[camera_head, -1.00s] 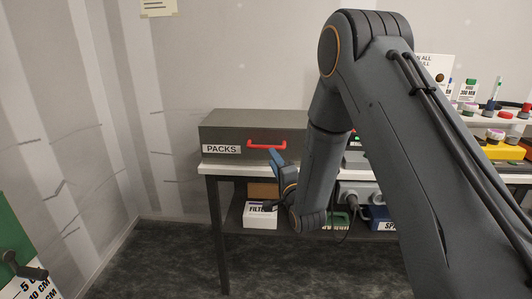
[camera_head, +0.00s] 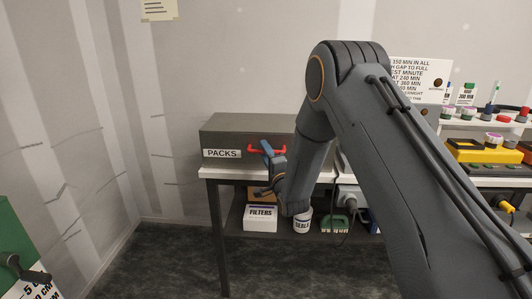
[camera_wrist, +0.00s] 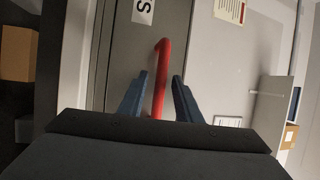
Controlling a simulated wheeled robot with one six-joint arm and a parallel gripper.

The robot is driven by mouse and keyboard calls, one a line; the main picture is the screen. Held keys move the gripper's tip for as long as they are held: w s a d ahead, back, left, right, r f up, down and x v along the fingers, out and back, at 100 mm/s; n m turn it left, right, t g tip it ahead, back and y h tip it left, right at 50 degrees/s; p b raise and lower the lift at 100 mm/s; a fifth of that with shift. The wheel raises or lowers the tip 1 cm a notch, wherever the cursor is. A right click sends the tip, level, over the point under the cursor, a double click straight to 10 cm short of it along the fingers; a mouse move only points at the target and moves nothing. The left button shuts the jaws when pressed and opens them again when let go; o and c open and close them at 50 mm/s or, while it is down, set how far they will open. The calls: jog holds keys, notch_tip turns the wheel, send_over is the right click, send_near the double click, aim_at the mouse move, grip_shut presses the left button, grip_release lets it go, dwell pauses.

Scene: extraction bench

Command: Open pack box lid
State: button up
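The pack box (camera_head: 228,138) is a grey-green box labelled PACKS, standing on the left end of the bench with its lid shut. A red handle (camera_head: 254,149) sits on its front. My gripper (camera_head: 268,151) is in front of the handle, partly covering its right part. In the wrist view the red handle (camera_wrist: 161,75) lies between the two blue fingers of my gripper (camera_wrist: 158,88). The fingers stand apart with a gap on each side of the handle. The lower end of the handle is hidden behind my gripper body.
The bench (camera_head: 217,173) has a lower shelf with a FILTERS box (camera_head: 260,218), a SEALS tub (camera_head: 303,222) and a green item (camera_head: 333,224). A white rack (camera_head: 475,122) and yellow devices (camera_head: 470,150) stand to the right. A green object (camera_head: 14,240) is at the left edge.

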grip_shut()
